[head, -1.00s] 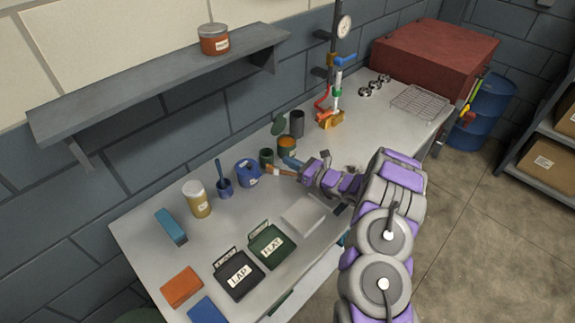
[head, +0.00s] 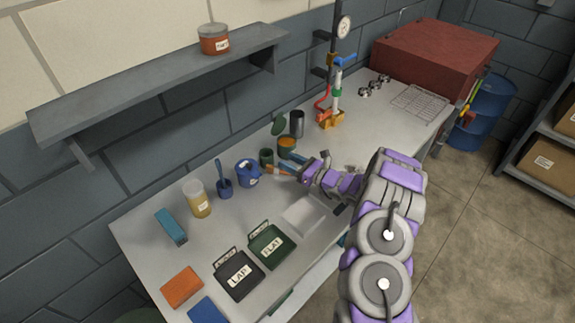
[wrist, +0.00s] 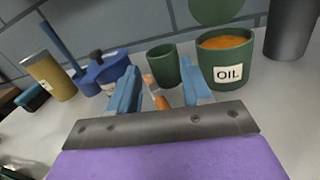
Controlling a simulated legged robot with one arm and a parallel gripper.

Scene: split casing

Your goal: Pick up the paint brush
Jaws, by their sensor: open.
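The paint brush (wrist: 158,98) lies on the bench between my gripper's two blue fingers in the wrist view. Its orange part is nearest me, and a paler part points toward the small green cup. In the head view only a small orange bit of the brush (head: 271,170) shows beside the fingers. My gripper (wrist: 163,86) is open, with one finger on each side of the brush. It also shows in the head view (head: 283,167), low over the bench. I cannot tell whether either finger touches the brush.
A green OIL pot (wrist: 226,68) stands just beyond the right finger, and a small green cup (wrist: 163,60) stands straight ahead. A blue can (head: 248,174) is to the left. A white tray (head: 309,216) lies in front on the bench (head: 355,123).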

